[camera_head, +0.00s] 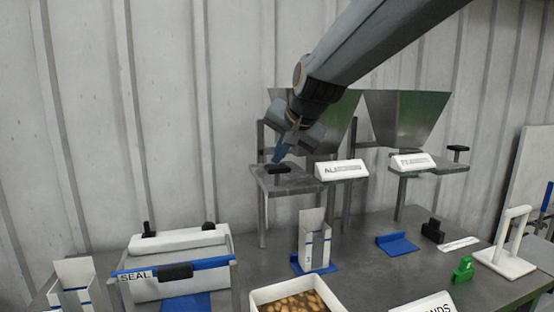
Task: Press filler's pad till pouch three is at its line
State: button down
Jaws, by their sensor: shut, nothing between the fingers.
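My gripper (277,158) is shut and empty, pointing down at the black pad (279,169) on the left filler's grey shelf (290,185). Its tip is at or just above the pad; I cannot tell whether they touch. The left filler has a metal hopper (340,118), partly hidden by my arm, and a white sign (341,170) that seems to begin "AL". Below it, an open white pouch (312,243) with a small "3" stands upright on a blue holder (328,266). A blue line shows on the pouch; its fill level is not visible.
A second hopper (405,115) with its own pad (457,149) stands right. A blue holder (397,243) below it is empty. A sealer (175,265) and another pouch (75,280) are left. A tray of nuts (295,301) is in front. A white handled stand (507,250) is right.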

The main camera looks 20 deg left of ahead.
aim_at(279, 167)
jog(key=shift+r+p, duration=0.9)
jog(key=shift+r, duration=0.35)
notch_tip(279, 167, up, 5)
jog(key=p, duration=0.3)
jog(key=shift+p, duration=0.4)
